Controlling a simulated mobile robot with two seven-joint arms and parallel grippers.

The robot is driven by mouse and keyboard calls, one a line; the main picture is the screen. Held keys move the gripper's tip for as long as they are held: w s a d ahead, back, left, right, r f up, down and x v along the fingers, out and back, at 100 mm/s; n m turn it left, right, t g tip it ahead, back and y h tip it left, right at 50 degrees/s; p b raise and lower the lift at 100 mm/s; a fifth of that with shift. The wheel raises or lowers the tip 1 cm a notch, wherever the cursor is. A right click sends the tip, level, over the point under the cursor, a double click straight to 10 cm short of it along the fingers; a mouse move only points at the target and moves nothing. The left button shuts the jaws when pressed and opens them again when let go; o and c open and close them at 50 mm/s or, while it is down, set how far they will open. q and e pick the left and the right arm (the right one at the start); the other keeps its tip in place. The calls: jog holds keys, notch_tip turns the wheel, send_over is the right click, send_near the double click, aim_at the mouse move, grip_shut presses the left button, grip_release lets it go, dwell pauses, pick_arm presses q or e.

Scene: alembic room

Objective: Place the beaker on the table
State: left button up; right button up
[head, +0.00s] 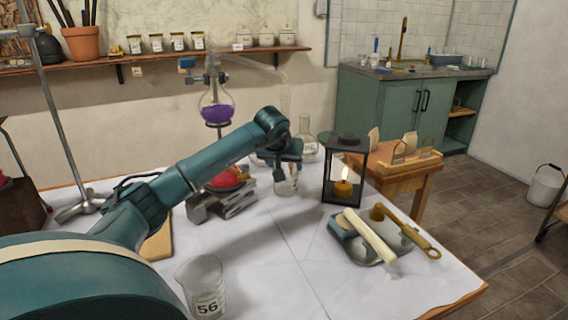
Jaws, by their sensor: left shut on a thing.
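My left gripper (286,171) reaches in over the middle of the white-covered table (300,254). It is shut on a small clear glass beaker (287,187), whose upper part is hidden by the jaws. The beaker looks upright; I cannot tell whether its base touches the table. A second glass beaker (205,287), marked 56, stands upright at the table's near edge. My right gripper is not in view.
A lantern (345,168) with a lit candle stands right of my gripper. A tray (382,249) with tools lies at the right. A flask of purple liquid (217,110) and a clear flask (306,139) are behind. The centre front is clear.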

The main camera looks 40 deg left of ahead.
pick_arm(q)
jog(key=shift+f, duration=0.15)
jog(key=o, duration=1.4)
jog(key=shift+c, duration=0.2)
jog(key=p+v, duration=0.1)
jog(key=v, duration=1.1)
jog(key=shift+s, duration=0.1)
jog(key=shift+p, duration=0.3)
